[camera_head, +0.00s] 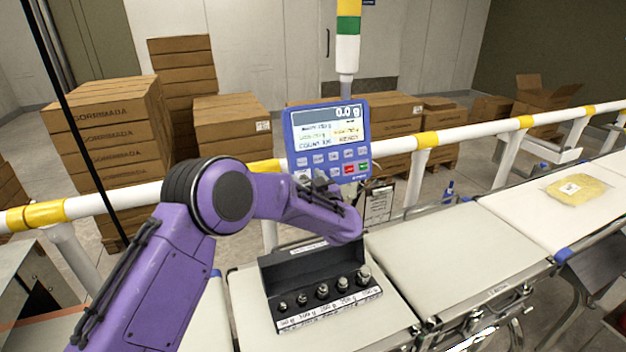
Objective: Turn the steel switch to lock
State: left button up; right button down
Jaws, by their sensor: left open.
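The blue control panel (327,138) stands above the belt, its screen reading 0.0 g over rows of buttons. My left arm comes in from the left, and its gripper (322,181) is at the panel's lower left edge, fingers toward the panel. The gripper looks open, but its fingers are small and partly hidden by my wrist. I cannot make out the steel switch; the gripper and wrist cover the lower part of the panel. I cannot tell whether the fingers touch anything. My right gripper is not in view.
A black case of several steel weights (322,291) sits on the near belt, below my wrist. A white rail with yellow bands (468,128) runs behind. A yellow bag (578,188) lies on the right belt. The middle belt (450,255) is clear. Cardboard boxes (105,120) stand behind.

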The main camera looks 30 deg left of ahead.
aim_at(308, 182)
pick_arm(q)
jog(key=shift+m+h, duration=0.4)
jog(key=shift+m, duration=0.1)
jog(key=f, duration=0.1)
jog(key=w+f, duration=0.2)
jog(key=shift+w+a+f, duration=0.15)
jog(key=shift+a+f, duration=0.1)
jog(key=shift+f, duration=0.05)
jog(key=shift+w+a+f, duration=0.1)
jog(key=shift+w+f, duration=0.05)
jog(key=shift+w, duration=0.1)
jog(key=c, duration=0.4)
jog(key=shift+s+a+r, duration=0.15)
jog(key=shift+s+r, duration=0.05)
jog(key=shift+s, duration=0.05)
jog(key=c, duration=0.5)
jog(key=shift+s, duration=0.15)
jog(key=shift+c, duration=0.8)
jog(key=shift+r, duration=0.1)
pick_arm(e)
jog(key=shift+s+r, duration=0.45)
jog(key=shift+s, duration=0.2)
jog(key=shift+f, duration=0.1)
